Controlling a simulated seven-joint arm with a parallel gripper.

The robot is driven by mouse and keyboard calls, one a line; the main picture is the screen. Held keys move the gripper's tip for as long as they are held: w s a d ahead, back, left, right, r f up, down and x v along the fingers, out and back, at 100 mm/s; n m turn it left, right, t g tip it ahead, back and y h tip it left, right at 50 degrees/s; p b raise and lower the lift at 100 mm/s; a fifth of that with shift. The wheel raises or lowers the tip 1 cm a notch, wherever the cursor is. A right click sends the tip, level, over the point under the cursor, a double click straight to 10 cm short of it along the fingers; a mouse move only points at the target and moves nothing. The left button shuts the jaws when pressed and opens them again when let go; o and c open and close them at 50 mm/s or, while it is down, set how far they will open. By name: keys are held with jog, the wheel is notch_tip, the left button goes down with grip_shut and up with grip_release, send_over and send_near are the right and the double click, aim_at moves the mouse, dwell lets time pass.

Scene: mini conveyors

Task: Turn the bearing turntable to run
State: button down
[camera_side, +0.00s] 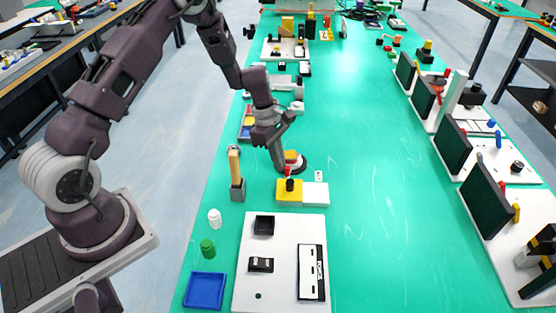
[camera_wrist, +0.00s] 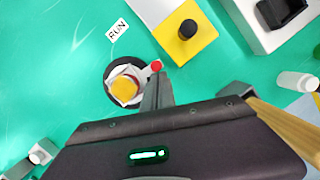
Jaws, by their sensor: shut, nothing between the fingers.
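The bearing turntable (camera_wrist: 112,72) is a dark round base with a pale disc and a yellow-orange block (camera_wrist: 126,88) on top. A red-tipped peg (camera_wrist: 156,66) is at its edge, on the side towards the yellow plate. The turntable also shows in the side view (camera_side: 299,167), partly hidden by my gripper. A white RUN label (camera_wrist: 118,30) lies on the green top, apart from the turntable; it is small in the side view (camera_side: 319,176). My gripper (camera_wrist: 158,78) is shut and empty, its fingertips low beside the red tip. I cannot tell whether they touch it.
A yellow and white plate with a black knob (camera_wrist: 187,30) stands close by. A wooden-handled tool (camera_side: 235,162) stands upright left of the turntable. A white board (camera_side: 280,285) with black parts lies nearer the camera. Green table top is clear to the right.

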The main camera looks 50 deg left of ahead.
jog(key=shift+d, duration=0.1)
jog(key=shift+w+d+n+t, duration=0.2)
jog(key=shift+d+n, duration=0.25)
jog(key=shift+n, duration=0.55)
jog(key=shift+w+d+n+t, duration=0.2)
jog(key=shift+d+n, duration=0.25)
jog(key=shift+n, duration=0.55)
jog(key=shift+w+d+n+t+y, duration=0.2)
jog(key=shift+w+d+n, duration=0.1)
jog(key=shift+n, duration=0.4)
jog(key=shift+w+d+n+t+y, duration=0.1)
jog(key=shift+w+d+n+y, duration=0.15)
jog(key=shift+n, duration=0.45)
jog(key=shift+w+d+n+y, duration=0.3)
jog(key=shift+w+n, duration=0.2)
jog(key=shift+n, duration=0.65)
jog(key=shift+w+d+n+y, duration=0.15)
jog(key=shift+w+d+n, duration=0.3)
jog(key=shift+n, duration=0.7)
jog(key=shift+w, duration=0.45)
jog(key=shift+s, duration=0.1)
